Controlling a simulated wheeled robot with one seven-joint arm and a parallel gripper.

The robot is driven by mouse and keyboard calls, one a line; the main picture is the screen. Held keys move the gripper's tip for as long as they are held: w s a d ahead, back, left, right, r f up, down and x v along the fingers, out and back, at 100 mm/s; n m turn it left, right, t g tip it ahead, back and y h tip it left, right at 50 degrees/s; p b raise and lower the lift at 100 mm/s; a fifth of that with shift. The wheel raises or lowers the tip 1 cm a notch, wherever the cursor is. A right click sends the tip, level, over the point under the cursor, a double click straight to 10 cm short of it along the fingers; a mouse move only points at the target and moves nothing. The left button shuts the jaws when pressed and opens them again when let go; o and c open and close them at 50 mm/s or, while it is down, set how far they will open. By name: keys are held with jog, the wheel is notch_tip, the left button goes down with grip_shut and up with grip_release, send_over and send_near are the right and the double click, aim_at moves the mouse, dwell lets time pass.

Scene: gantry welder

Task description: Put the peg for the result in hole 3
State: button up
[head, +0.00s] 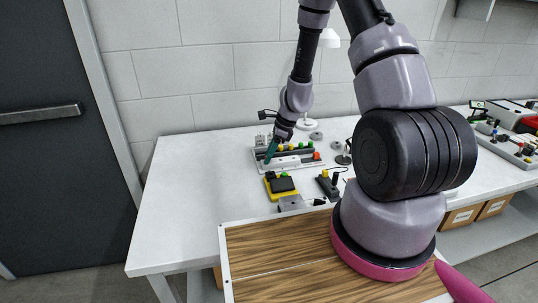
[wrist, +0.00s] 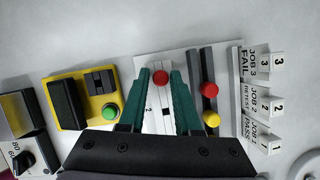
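In the wrist view a red peg (wrist: 160,77) stands at the upper end of the white strip (wrist: 154,122). A 2 is printed beside the strip; no number by the red peg is readable.
Tags (wrist: 264,100) read JOB 3 FAIL, JOB 2 RETEST and JOB 1 PASS. A yellow box (wrist: 68,98) with a green button and a grey knob box (wrist: 18,135) stand near the board. The white table (head: 185,190) is clear on the left.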

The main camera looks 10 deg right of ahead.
jog(key=shift+o, duration=1)
jog(key=v, duration=1)
jog(key=shift+d+r, duration=0.2)
jog(key=shift+r, duration=0.15)
